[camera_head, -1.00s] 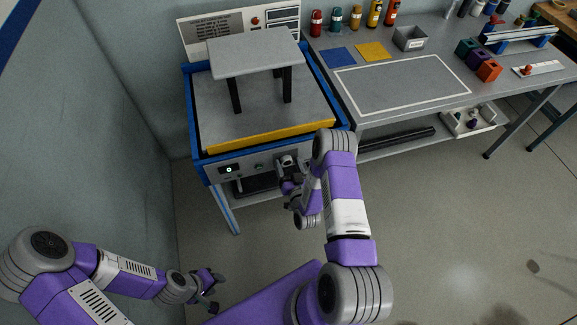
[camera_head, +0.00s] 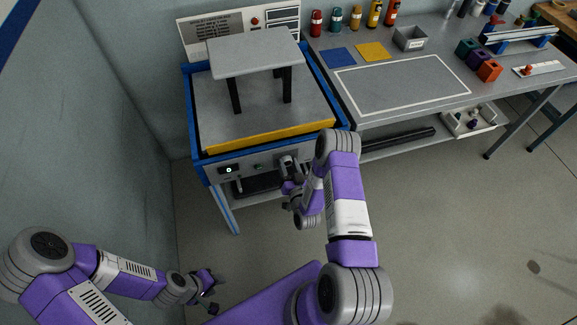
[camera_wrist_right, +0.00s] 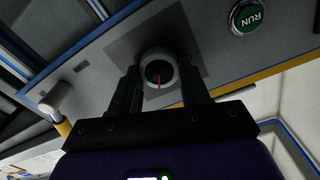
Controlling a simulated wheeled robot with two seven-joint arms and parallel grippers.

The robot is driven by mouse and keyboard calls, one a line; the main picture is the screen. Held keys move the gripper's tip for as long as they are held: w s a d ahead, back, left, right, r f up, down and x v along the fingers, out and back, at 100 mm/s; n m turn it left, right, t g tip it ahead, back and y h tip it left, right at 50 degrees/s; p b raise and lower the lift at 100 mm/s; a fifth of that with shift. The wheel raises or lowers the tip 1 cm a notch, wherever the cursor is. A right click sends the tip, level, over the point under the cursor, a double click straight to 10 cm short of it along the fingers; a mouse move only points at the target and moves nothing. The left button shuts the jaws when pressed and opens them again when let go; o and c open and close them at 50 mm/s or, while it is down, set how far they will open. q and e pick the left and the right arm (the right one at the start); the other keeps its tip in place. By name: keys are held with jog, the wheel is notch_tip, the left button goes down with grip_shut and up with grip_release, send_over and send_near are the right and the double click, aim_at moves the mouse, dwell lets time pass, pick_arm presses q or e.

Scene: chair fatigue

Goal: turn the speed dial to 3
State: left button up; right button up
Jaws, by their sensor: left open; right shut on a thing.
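The speed dial (camera_wrist_right: 158,70) is a round pale knob with a dark face and a red pointer line, on the grey front panel (camera_wrist_right: 225,45) in the right wrist view. My right gripper (camera_wrist_right: 160,88) is shut on the dial, with one dark finger on each side of it. The red line points toward my gripper's palm; any scale numbers are not readable. In the head view my right gripper (camera_head: 287,170) is at the machine's front panel and hides the dial. My left gripper (camera_head: 211,286) is open and empty, low at the left, away from the machine.
A green RUN button (camera_wrist_right: 247,17) is beside the dial. The test machine (camera_head: 265,140) has a blue frame, a yellow edge and a small grey stool (camera_head: 254,52) on top. A grey workbench (camera_head: 440,45) with bottles and coloured blocks stands at the right. The floor in front is open.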

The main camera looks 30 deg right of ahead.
jog(key=m, duration=0.2)
jog(key=m+b, duration=0.1)
jog(key=m, duration=0.1)
jog(key=shift+d+f+b, duration=0.1)
jog(key=shift+f+b, duration=0.1)
jog(key=shift+b, duration=0.1)
jog(key=shift+m+b, duration=0.9)
jog(key=shift+m, duration=1.6)
jog(key=o, duration=1.1)
jog(key=shift+c, duration=0.2)
jog(key=shift+s, duration=0.15)
jog(key=p+v, duration=0.1)
jog(key=v, duration=0.6)
jog(key=shift+s, duration=0.2)
